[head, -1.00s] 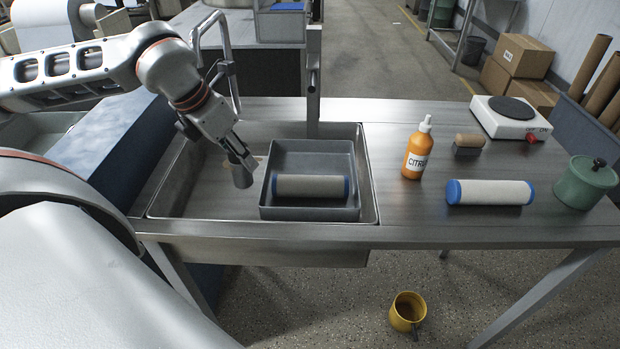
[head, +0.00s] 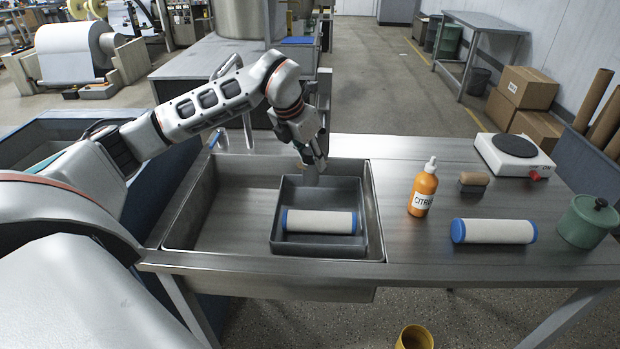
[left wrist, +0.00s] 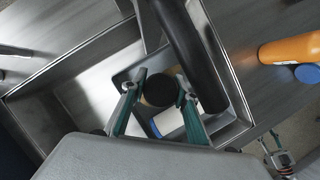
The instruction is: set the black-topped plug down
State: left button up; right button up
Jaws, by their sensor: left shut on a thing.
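My left gripper (head: 314,168) is over the back part of the grey tray (head: 365,222), which stands in the sink. In the left wrist view its teal fingers (left wrist: 160,92) close on the sides of the black-topped plug (left wrist: 162,88), with the dark round top facing the camera. A white roller with blue ends (head: 320,222) lies in the front of the tray. What looks like my right gripper (left wrist: 278,155) shows small in the left wrist view.
The sink (head: 225,215) has bare floor left of the tray. Right of the sink are an orange bottle (head: 423,188), a second roller (head: 493,231), a wood-handled block (head: 474,181), a hotplate (head: 514,155) and a green pot (head: 588,222).

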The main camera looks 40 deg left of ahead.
aim_at(310, 178)
pick_arm(q)
jog(key=shift+s+f, duration=0.15)
jog(key=shift+f, duration=3.3)
jog(key=o, duration=1.2)
jog(key=shift+f, duration=0.15)
jog(key=shift+s+a+r, duration=0.1)
jog(key=shift+r, duration=0.35)
jog(key=v, duration=1)
jog(key=shift+r, duration=0.15)
jog(key=shift+s+r, duration=0.25)
jog(key=shift+r, duration=0.25)
